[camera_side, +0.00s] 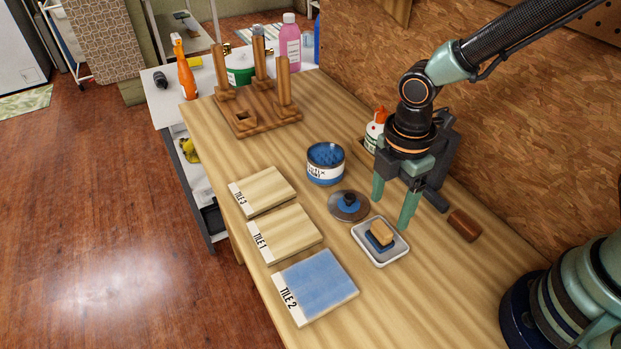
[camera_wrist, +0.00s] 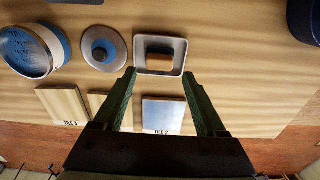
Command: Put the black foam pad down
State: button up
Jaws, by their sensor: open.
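The foam pad (camera_side: 378,243) lies in a small white-rimmed tray (camera_side: 401,250). It looks dark, with blue on it and a tan block on top. In the wrist view the pad (camera_wrist: 160,49) sits inside the tray (camera_wrist: 140,68), just beyond my fingertips. My gripper (camera_side: 392,207) is open and empty, pointing down above the table behind the tray. In the wrist view my gripper (camera_wrist: 159,78) has its two green fingers spread apart, with nothing between them.
Tile 2 (camera_side: 318,282) is painted blue; tile 1 (camera_side: 285,233) and tile 3 (camera_side: 264,188) are bare wood. An open blue paint tin (camera_side: 326,169) stands near its lid (camera_side: 348,211). A wooden peg rack (camera_side: 262,118) is at the back. A brown cylinder (camera_side: 464,225) lies right.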

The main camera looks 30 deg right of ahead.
jog(key=shift+r, duration=2.2)
jog(key=shift+w, duration=0.1)
notch_tip(320, 180, up, 8)
jog(key=m+t+y, duration=0.3)
jog(key=m+t, duration=0.2)
jog(key=m, duration=0.2)
send_over(383, 226)
jog(key=w+a, duration=0.2)
jog(key=w, duration=0.3)
notch_tip(383, 226, up, 6)
jog(key=w+m+t, duration=0.2)
jog(key=m+t, duration=0.1)
jog(key=m, duration=0.2)
jog(key=d+m, duration=0.1)
jog(key=d, duration=0.2)
jog(key=d+r+m+h, duration=0.1)
jog(key=d, duration=0.3)
jog(key=d+m+t, duration=0.1)
jog(key=d+m, duration=0.1)
jog(key=d, duration=0.2)
jog(key=shift+s+d+r+h, duration=0.1)
jog(key=shift+s+r+h, duration=0.05)
jog(key=shift+r+h, duration=0.25)
jog(key=s+d+f+m+g+h, duration=0.1)
jog(key=s+d+f+m+g, duration=0.1)
jog(key=s+d, duration=0.3)
jog(key=shift+s+f+g, duration=0.7)
jog(key=shift+s+f, duration=0.2)
jog(key=shift+s, duration=0.05)
